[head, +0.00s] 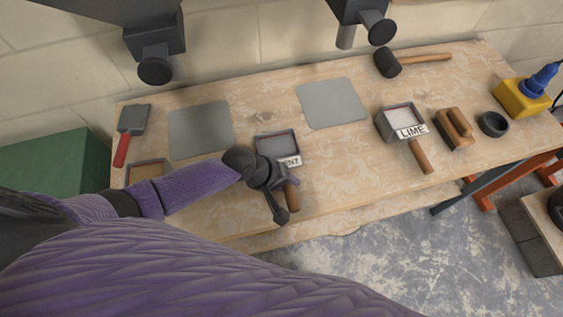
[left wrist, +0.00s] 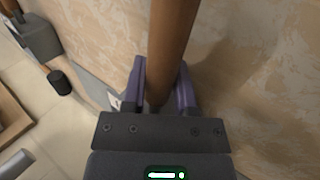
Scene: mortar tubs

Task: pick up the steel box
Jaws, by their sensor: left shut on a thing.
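A grey steel box (head: 276,145) with an open top and a white label ending in "NT" is at the middle of the workbench. Its brown wooden handle (head: 292,197) points to the front edge. My left gripper (head: 282,190) reaches over the handle and partly hides box and label. In the left wrist view, its purple fingers (left wrist: 165,90) are shut around a wooden handle (left wrist: 174,40). I cannot tell whether the box touches the bench. A second steel box (head: 396,122), labelled "LIME", with a wooden handle, lies further right. My right gripper is out of view.
The workbench (head: 345,180) also holds two grey mats (head: 200,130), a red-handled scraper (head: 127,132), a mallet (head: 388,63), a wooden float (head: 455,128), a black ring (head: 493,123) and a yellow block (head: 522,98). Dark fixtures (head: 155,55) overhang the back edge.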

